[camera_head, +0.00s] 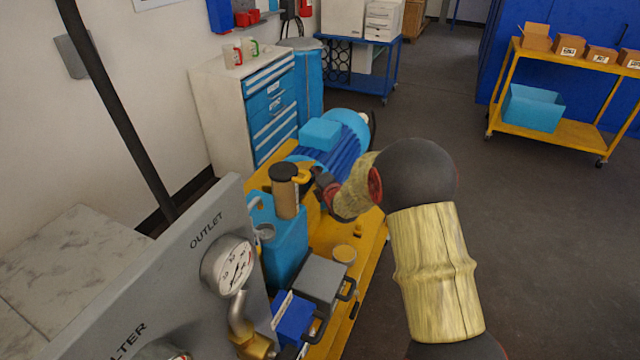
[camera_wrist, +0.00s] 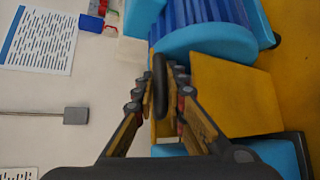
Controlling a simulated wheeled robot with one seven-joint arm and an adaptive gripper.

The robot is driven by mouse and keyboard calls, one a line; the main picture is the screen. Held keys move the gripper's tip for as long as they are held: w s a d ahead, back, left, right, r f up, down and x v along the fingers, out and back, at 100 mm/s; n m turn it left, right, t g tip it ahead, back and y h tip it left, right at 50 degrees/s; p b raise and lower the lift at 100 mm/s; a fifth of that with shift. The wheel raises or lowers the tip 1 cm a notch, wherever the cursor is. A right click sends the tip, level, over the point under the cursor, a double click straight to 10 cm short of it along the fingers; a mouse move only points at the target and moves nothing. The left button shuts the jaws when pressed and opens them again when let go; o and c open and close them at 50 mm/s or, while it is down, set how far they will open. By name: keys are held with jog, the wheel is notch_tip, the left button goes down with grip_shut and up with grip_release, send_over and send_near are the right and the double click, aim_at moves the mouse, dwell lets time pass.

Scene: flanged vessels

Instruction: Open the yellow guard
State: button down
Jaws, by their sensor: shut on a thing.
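The yellow guard (camera_wrist: 235,95) shows in the wrist view as a flat yellow panel beside the blue motor. In the head view the motor (camera_head: 335,145) stands beyond my gripper, and the guard is mostly hidden by a tan cylinder with a dark cap (camera_head: 285,192) and by my wrist. My gripper (camera_head: 318,180) is between this cylinder and the motor. In the wrist view its fingers (camera_wrist: 162,90) are closed around a dark, rounded bar (camera_wrist: 160,80), which looks like a handle. Its join to the guard is hidden.
A blue tank (camera_head: 285,245) stands under the cylinder. A grey panel with a gauge (camera_head: 228,265) is at the near left. A grey box (camera_head: 318,280) and blue box (camera_head: 293,318) are at the front. Open floor (camera_head: 540,240) lies to the right.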

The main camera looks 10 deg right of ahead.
jog(key=shift+w+r, duration=0.15)
jog(key=shift+r, duration=0.15)
jog(key=c, duration=1.8)
grip_release()
jog(key=shift+f, duration=0.1)
jog(key=v, duration=1.2)
jog(key=shift+a, duration=0.1)
jog(key=shift+c, duration=0.2)
